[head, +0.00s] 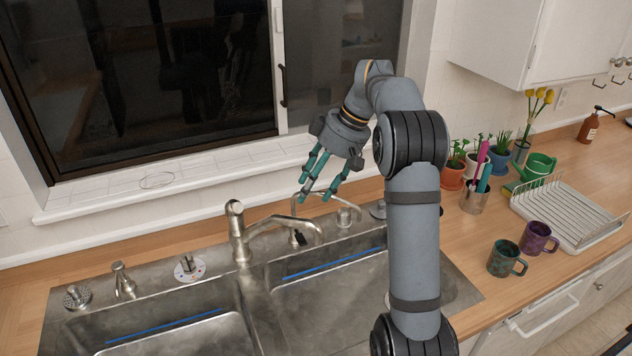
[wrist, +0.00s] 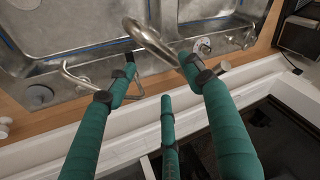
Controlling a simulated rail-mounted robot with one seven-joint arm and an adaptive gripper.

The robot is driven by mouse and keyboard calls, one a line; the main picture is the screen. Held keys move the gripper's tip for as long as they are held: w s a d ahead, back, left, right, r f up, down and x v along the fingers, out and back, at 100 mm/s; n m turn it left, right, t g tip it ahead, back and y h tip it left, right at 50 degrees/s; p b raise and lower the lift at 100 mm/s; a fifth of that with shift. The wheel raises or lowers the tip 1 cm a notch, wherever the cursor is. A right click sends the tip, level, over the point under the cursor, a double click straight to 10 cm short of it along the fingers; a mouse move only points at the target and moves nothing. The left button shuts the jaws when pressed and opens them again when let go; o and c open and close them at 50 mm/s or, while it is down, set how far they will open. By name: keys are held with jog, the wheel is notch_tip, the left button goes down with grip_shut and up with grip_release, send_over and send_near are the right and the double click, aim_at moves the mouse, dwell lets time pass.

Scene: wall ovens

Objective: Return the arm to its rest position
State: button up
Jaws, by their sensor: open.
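My arm rises in front of the sink in the head view and bends over at the top. My gripper (head: 314,194) hangs from it with its teal fingers spread apart and nothing between them. It is above the back edge of the double steel sink (head: 335,279), close to the window sill. In the wrist view the fingers of my gripper (wrist: 157,66) also stand apart, and the faucet (wrist: 150,42) appears between and beyond the fingertips. I cannot tell whether any finger touches the faucet or the thin curved tap.
The main faucet (head: 240,235) stands left of my gripper. Two mugs (head: 505,258), a white dish rack (head: 570,214), a utensil cup (head: 474,198) and potted plants stand right of my arm. The window sill (head: 180,177) runs behind. A white cabinet (head: 545,40) hangs upper right.

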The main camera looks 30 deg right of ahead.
jog(key=shift+v, duration=0.85)
jog(key=x, duration=1.2)
jog(key=shift+f, duration=0.15)
jog(key=shift+a, duration=0.1)
